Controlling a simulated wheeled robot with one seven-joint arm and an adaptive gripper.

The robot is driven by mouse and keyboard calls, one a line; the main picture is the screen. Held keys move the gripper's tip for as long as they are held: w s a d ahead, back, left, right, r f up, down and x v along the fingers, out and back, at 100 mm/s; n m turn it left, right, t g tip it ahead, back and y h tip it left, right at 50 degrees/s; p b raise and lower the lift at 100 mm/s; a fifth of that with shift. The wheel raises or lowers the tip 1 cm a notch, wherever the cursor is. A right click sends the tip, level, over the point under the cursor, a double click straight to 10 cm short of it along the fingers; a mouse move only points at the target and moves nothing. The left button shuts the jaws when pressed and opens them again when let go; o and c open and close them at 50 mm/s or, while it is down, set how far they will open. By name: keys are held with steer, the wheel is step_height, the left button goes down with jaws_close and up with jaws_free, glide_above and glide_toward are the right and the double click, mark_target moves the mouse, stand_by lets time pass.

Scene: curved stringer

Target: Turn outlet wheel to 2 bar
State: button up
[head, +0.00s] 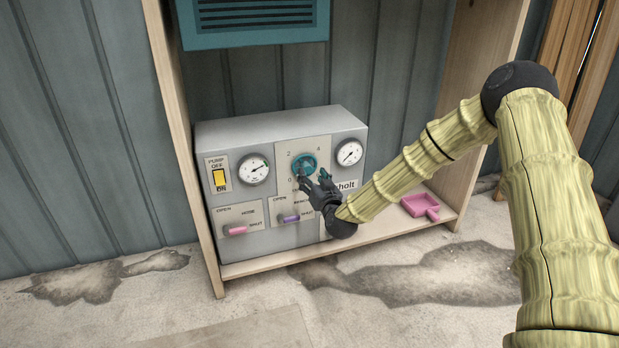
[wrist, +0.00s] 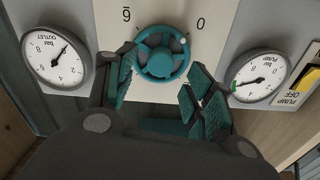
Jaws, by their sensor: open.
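The teal outlet wheel (head: 304,164) sits on a pale panel of the grey box, with a scale around it. In the wrist view the wheel (wrist: 162,53) is seen upside down, and its white dot lies toward the 0 mark. My gripper (wrist: 160,76) is open, its two fingers spread to either side below the wheel in that view; I see no clear contact. In the head view my gripper (head: 310,180) hides the lower right of the scale. The outlet gauge (head: 349,152) also shows in the wrist view (wrist: 55,58), its needle near the low end.
The pump gauge (head: 254,169) and yellow pump switch (head: 219,178) are left of the wheel. Below are a pink hose lever (head: 236,230) and a purple bench lever (head: 290,218). A teal vented box (head: 255,22) hangs above.

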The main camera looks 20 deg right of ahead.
mark_target(308, 171)
steer(key=shift+w+a+b, duration=0.1)
steer(key=shift+w+b, duration=0.4)
steer(key=shift+w, duration=1.35)
steer(key=c, duration=1)
steer(key=shift+c, duration=0.2)
